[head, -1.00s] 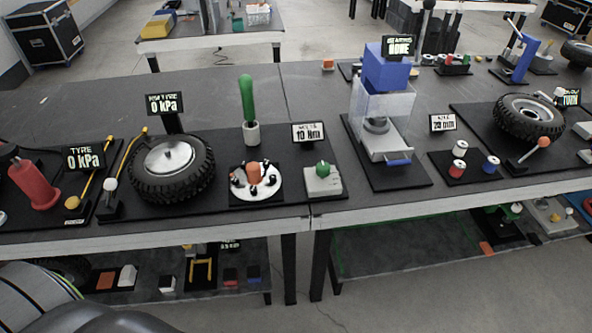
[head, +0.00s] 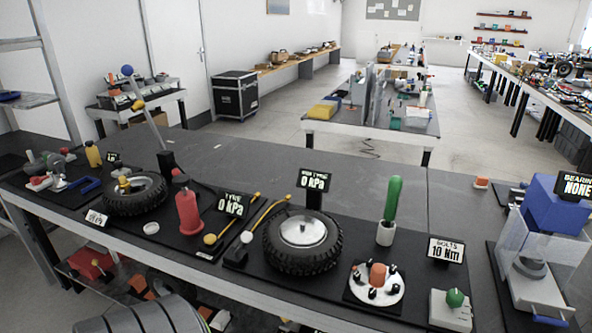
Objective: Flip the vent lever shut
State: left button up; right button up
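No part is labelled as the vent lever, so I cannot tell for sure which it is. A white ball knob (head: 247,237) stands on a small black block, left of the black tyre (head: 302,241) with the silver hub. A yellow rod (head: 273,212) slants up behind that knob. A red pump-like cylinder (head: 188,210) stands left of it, beside a yellow ball (head: 210,239) at the low end of another yellow rod. Signs above the tyre (head: 313,180) and by the red cylinder (head: 231,204) both read 0 kPa. Neither gripper is in view.
A long grey lever with a blue ball (head: 127,70) rises by a smaller tyre (head: 136,193) at left. A green handle (head: 393,198), a white disc (head: 376,291) and a clear-walled press (head: 546,255) stand at right. The table's back strip (head: 380,185) is mostly bare.

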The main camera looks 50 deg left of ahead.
aim_at(246, 237)
jog(key=u, duration=2)
